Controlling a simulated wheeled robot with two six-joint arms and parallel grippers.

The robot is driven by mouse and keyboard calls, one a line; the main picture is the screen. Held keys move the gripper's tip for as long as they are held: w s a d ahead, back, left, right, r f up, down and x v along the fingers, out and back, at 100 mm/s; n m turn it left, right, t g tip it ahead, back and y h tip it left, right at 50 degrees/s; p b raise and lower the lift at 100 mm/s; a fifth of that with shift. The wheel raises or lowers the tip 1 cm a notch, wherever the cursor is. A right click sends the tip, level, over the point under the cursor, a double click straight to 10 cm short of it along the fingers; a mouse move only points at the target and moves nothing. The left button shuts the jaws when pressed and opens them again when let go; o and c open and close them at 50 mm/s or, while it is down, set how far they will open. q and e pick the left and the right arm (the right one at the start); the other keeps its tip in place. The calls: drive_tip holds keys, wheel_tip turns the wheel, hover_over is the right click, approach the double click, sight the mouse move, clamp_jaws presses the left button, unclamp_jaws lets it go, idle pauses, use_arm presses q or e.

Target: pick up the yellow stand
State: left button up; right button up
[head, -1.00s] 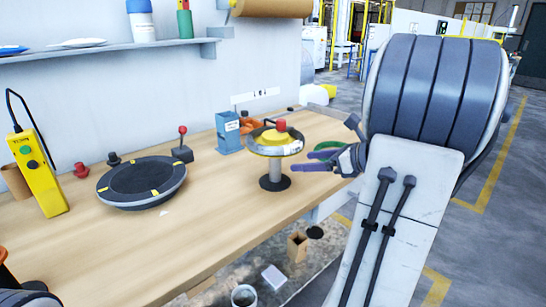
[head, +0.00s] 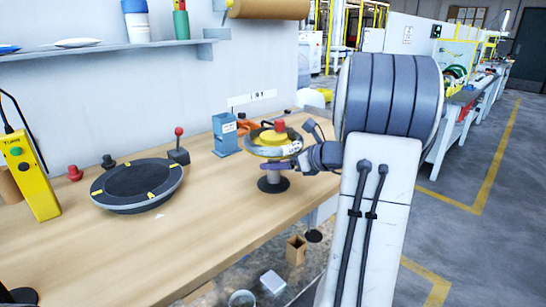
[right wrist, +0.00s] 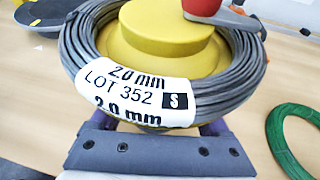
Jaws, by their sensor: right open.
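The yellow stand (head: 265,137) is upright on the bench, with a dark post and round base (head: 273,186). My right gripper (head: 274,172) is open at the stand's post, just below the coil. In the right wrist view its purple fingers pass under the coil on either side, and their tips are hidden. I cannot tell whether they touch the post. My left gripper is out of view.
A dark turntable (head: 137,182) lies to the left. A blue holder (head: 225,134) and a red-knobbed lever (head: 179,149) stand behind. A green coil (right wrist: 272,130) lies right of the stand. The bench front (head: 190,230) is clear; boxes stand below its edge.

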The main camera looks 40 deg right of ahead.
clamp_jaws()
drive_tip(key=shift+r, duration=0.15)
drive_tip(key=shift+r, duration=0.15)
